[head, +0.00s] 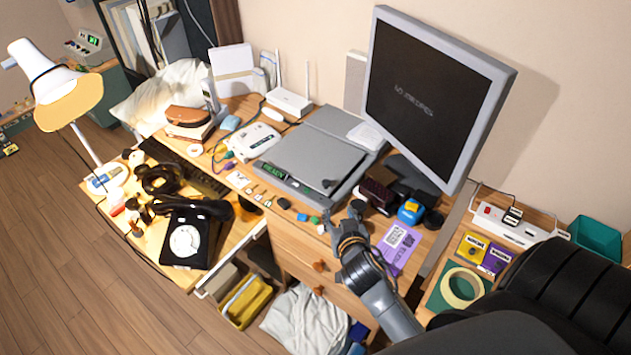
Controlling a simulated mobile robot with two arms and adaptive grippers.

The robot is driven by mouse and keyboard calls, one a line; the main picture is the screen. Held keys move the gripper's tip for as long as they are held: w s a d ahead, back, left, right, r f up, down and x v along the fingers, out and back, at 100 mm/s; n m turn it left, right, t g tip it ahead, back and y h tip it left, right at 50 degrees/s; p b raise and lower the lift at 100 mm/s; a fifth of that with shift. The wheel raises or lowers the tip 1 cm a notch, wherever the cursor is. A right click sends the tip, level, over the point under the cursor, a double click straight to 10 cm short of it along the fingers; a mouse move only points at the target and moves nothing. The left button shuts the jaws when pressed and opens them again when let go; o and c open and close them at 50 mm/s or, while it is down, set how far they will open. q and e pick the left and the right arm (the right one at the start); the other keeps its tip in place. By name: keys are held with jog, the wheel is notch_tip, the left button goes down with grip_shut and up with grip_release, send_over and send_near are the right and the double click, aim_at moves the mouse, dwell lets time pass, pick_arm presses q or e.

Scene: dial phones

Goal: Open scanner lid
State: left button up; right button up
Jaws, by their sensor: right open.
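The flat grey scanner (285,182) sits on the desk, left of the monitor. Its grey lid (312,155) looks shut and lies flat, with a small dark mark near its front right corner. A green display shows on its front strip. My right gripper (341,213) is open and empty, just in front of the scanner's front right corner, above the desk edge. It appears apart from the lid. My left gripper is not in view.
A tilted monitor (425,98) stands right of the scanner. A white router (289,102) is behind it, and a white device (252,140) is to its left. A black dial phone (186,240) is at the front left. Small items line the desk's front edge. A purple card (398,247) lies right of my gripper.

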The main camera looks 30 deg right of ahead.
aim_at(327, 184)
jog(key=shift+t, duration=0.3)
jog(key=x, duration=0.4)
jog(key=p+x, duration=0.1)
jog(key=x, duration=0.4)
jog(key=r+x, duration=0.1)
jog(key=x, duration=0.4)
jog(key=shift+w+d+f, duration=0.1)
jog(key=shift+w, duration=0.35)
jog(key=shift+c, duration=0.2)
grip_shut()
